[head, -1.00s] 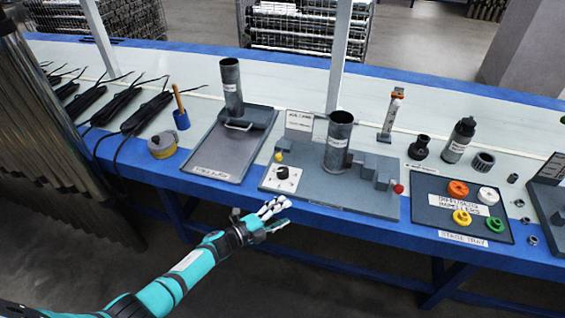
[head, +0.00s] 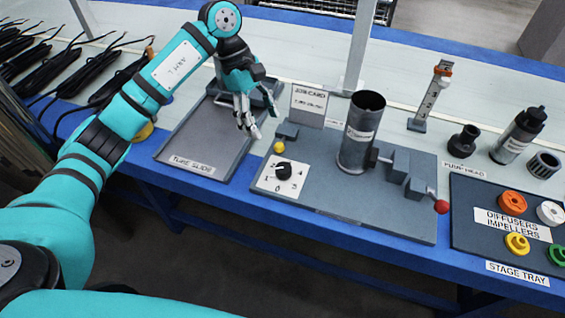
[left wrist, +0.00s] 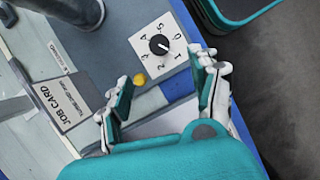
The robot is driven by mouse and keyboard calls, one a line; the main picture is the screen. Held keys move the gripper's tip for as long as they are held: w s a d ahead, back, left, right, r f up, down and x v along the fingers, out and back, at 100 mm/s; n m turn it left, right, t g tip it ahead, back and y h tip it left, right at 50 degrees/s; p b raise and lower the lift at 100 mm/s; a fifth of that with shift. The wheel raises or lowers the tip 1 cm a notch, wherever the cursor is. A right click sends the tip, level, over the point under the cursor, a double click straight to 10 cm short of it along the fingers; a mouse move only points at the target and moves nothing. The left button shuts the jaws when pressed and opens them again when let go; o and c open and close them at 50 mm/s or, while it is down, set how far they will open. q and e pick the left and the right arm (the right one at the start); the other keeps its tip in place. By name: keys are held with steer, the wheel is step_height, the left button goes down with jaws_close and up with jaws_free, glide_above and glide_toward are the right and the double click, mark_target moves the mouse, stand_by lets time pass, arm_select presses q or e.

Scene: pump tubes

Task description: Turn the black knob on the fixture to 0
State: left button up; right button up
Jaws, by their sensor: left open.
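The black knob (head: 283,169) sits on a white numbered dial plate (head: 270,186) at the left front of the grey fixture (head: 335,205). In the left wrist view the knob (left wrist: 159,44) shows beyond the fingers; a light mark on it seems to point to the lower right, near the 1, but is too small to be sure. My left gripper (head: 250,131) hangs open and empty above the right side of the tube slide tray, behind and left of the knob, apart from it. Its fingers (left wrist: 163,72) frame the view of the dial. My right gripper is not in view.
A yellow button (head: 279,147) sits just behind the dial. The tube slide tray (head: 190,150) lies left, the stage tray (head: 465,195) right.

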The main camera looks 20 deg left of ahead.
mark_target(283, 167)
arm_select(q)
steer(key=x, duration=1.3)
steer(key=shift+d+f+b, duration=0.1)
steer(key=shift+f+b, duration=0.1)
steer(key=shift+b, duration=0.15)
steer(key=shift+d+f, duration=0.2)
steer(key=shift+f, duration=0.25)
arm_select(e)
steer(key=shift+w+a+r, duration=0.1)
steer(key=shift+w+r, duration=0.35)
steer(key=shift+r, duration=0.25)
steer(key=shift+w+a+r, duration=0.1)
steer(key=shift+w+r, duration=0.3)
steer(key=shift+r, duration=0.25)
arm_select(q)
steer(key=c, duration=1.1)
steer(key=shift+c, duration=0.2)
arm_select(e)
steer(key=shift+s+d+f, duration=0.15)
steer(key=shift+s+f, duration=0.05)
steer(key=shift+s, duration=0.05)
